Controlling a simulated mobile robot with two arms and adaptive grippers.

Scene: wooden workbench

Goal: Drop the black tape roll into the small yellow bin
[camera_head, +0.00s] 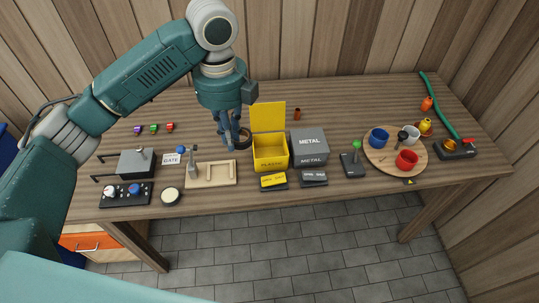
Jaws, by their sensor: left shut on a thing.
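The black tape roll (244,140) is a dark ring at the fingertips of my left gripper (236,142), which points down and is shut on it. The fingers hide part of the roll, and I cannot tell whether it touches the bench. The small yellow bin (270,158), marked PLASTIC, stands just right of the roll. Its lid (268,117) is up and its top is open. My right gripper is out of view.
A grey METAL bin (309,150) with its lid down adjoins the yellow bin on the right. A wooden fixture (212,175) stands at front left. A round wooden tray (380,160) with cups is at the right. Bare bench (340,100) lies behind.

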